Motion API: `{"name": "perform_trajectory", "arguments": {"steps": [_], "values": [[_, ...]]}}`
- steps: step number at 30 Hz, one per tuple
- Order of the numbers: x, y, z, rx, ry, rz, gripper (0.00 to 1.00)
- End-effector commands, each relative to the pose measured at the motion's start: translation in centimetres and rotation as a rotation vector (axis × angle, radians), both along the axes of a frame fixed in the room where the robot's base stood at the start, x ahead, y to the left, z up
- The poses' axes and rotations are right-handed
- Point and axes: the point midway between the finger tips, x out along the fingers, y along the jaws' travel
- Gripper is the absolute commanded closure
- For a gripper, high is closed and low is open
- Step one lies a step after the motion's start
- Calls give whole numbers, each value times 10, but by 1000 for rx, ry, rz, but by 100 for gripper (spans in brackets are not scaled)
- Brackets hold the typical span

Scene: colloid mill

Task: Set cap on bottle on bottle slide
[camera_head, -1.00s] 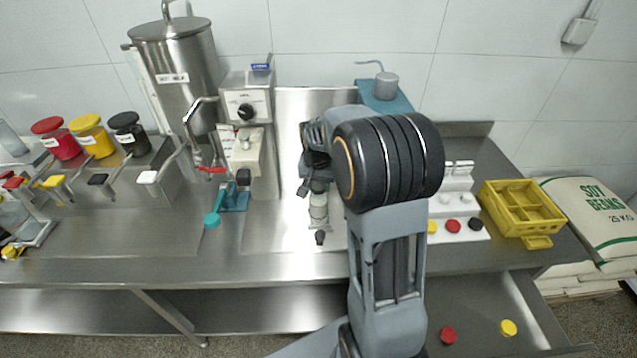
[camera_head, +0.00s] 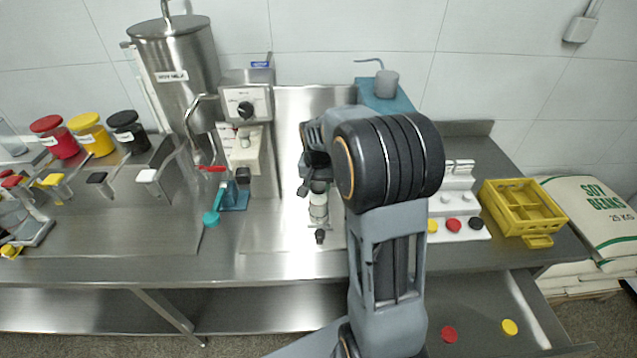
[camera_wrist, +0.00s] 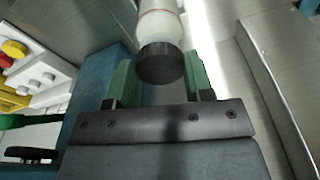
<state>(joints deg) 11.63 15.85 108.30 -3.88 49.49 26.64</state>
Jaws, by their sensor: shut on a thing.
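A pale bottle (camera_head: 318,207) stands on the bottle slide in front of the metal back plate, partly hidden by my wrist. In the wrist view the bottle (camera_wrist: 160,22) is at the top, with a black cap (camera_wrist: 160,66) at its end. I see no clear gap between cap and bottle. My gripper (camera_wrist: 153,80), with green fingers, is shut on the black cap. In the head view my gripper (camera_head: 308,188) is right at the top of the bottle. A small dark knob (camera_head: 320,237) sits at the slide's front. Most of the slide is hidden.
The mill's steel hopper (camera_head: 180,75) and control box (camera_head: 246,103) stand at the left of the slide, with a teal lever (camera_head: 212,218). A white cap rack (camera_head: 458,228) and a yellow crate (camera_head: 522,210) are at the right.

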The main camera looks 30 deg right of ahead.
Motion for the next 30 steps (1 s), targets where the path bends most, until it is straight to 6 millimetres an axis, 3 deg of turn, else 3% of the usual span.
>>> {"name": "perform_trajectory", "arguments": {"steps": [30], "values": [[0, 0, -7, 0, 0, 0, 74]]}}
